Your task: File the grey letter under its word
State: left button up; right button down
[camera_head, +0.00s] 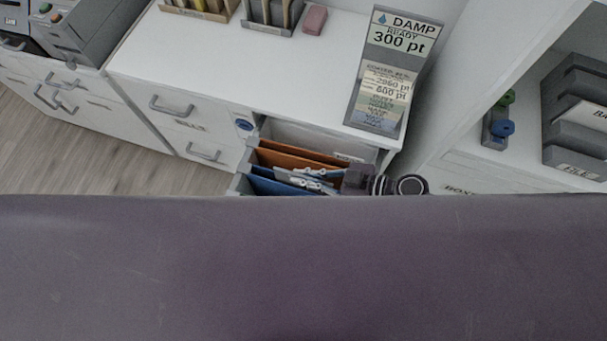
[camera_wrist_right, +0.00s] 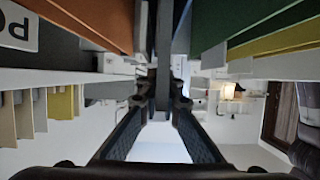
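My right gripper (camera_head: 316,178) is low over the open file drawer (camera_head: 305,135), between the folders. In the wrist view its two fingers (camera_wrist_right: 163,102) close from both sides on a thin grey sheet, the grey letter (camera_wrist_right: 163,48). In the head view a grey strip of the letter (camera_head: 291,178) shows at the fingertips, between an orange folder (camera_head: 300,160) and a blue folder (camera_head: 268,187). The letter's lower part is hidden, so I cannot tell how deep it sits. My left gripper is not in view.
A sign reading DAMP, READY, 300 pt (camera_head: 402,35) stands on the white desk top (camera_head: 235,70) behind the drawer. A pink block (camera_head: 315,19) lies at the back. Grey boxes (camera_head: 578,125) stand at right. A broad grey-purple surface close to the camera hides the lower half.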

jog(key=c, duration=2.1)
grip_release()
jog(key=v, duration=1.2)
jog(key=shift+s, duration=0.1)
